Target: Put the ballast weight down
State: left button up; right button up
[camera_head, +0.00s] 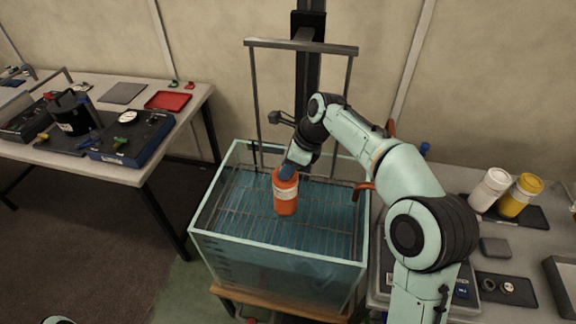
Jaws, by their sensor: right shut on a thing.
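An orange cylinder (286,202) with a pale band around it is upright over the glass-walled tank (204,236). My right gripper (287,174) comes down from above and is shut on its top. The cylinder shows against the tank's wire rack (245,215); I cannot tell whether its bottom touches the rack. No label says which thing is the ballast weight; the orange cylinder is the one held. My left gripper is out of view.
A metal frame (302,44) rises behind the tank. On the right bench stand a white cylinder (490,188) and a yellow cylinder (520,196), with a small grey block (495,248) nearby. The left table (130,172) holds a red tray (168,100) and a black pot (72,112).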

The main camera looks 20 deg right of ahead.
jog(key=o, duration=1)
jog(key=shift+s+f, duration=0.2)
jog(key=shift+f, duration=0.55)
jog(key=shift+d+r, duration=0.1)
jog(key=shift+r, duration=0.4)
pick_arm(q)
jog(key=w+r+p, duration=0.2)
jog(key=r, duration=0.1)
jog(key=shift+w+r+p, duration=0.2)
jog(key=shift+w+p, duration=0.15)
jog(key=shift+p, duration=0.05)
pick_arm(e)
jog(key=v, duration=1.2)
jog(key=shift+w+r, duration=0.35)
jog(key=shift+r, duration=0.05)
